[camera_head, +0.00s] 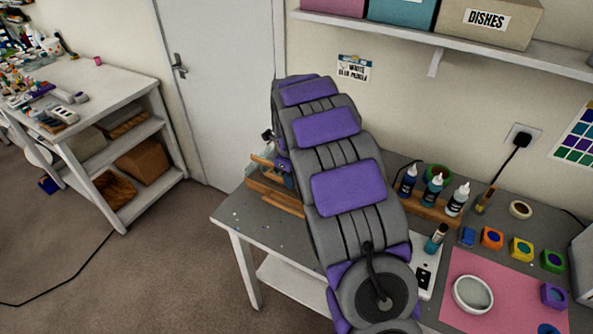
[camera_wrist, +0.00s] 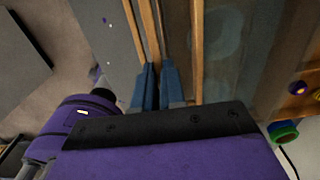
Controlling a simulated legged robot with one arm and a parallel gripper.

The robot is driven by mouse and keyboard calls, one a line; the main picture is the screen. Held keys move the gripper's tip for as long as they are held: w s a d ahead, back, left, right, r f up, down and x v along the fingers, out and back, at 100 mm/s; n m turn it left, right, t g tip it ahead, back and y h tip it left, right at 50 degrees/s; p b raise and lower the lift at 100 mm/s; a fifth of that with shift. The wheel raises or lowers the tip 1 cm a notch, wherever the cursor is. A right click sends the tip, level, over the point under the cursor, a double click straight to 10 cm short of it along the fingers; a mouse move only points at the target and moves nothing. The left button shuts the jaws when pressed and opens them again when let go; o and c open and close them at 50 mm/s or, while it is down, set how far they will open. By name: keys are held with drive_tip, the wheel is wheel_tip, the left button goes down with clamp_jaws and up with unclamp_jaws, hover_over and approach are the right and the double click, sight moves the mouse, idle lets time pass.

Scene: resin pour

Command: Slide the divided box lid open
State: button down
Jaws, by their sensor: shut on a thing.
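The divided box (camera_head: 275,196) shows at the left end of the grey table, with wooden edges, partly hidden by my arm. In the wrist view, wooden strips (camera_wrist: 197,50) run away from me beside a see-through panel, which looks like the lid (camera_wrist: 228,45). My gripper (camera_wrist: 158,78) has two blue fingers, close together at a thin wooden strip left of the panel. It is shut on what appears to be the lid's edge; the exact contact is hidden. In the head view my arm hides most of the gripper.
Dropper bottles (camera_head: 433,190) stand in a wooden rack right of my arm. A pink mat (camera_head: 470,318) bears a white bowl (camera_head: 473,293), with several colored pots nearby. A wall shelf (camera_head: 450,42) hangs above. Open floor (camera_head: 150,270) lies left of the table.

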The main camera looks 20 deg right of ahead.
drive_tip(key=shift+a, duration=0.1)
drive_tip(key=c, duration=1.2)
unclamp_jaws()
wheel_tip(320, 180, up, 17)
drive_tip(key=p, duration=0.3)
drive_tip(key=shift+r, duration=0.15)
drive_tip(key=s+a+f+n, duration=0.1)
drive_tip(key=s+a+n, duration=0.2)
drive_tip(key=s+n, duration=0.6)
drive_tip(key=s+a+f+n+g, duration=0.1)
drive_tip(key=s+a+f+n, duration=0.1)
drive_tip(key=s+n, duration=0.8)
drive_tip(key=s+a+f+n, duration=0.1)
drive_tip(key=s+a+n, duration=0.4)
drive_tip(key=s, duration=1.7)
drive_tip(key=n, duration=0.4)
drive_tip(key=shift+f+g, duration=0.3)
drive_tip(key=shift+g, duration=0.1)
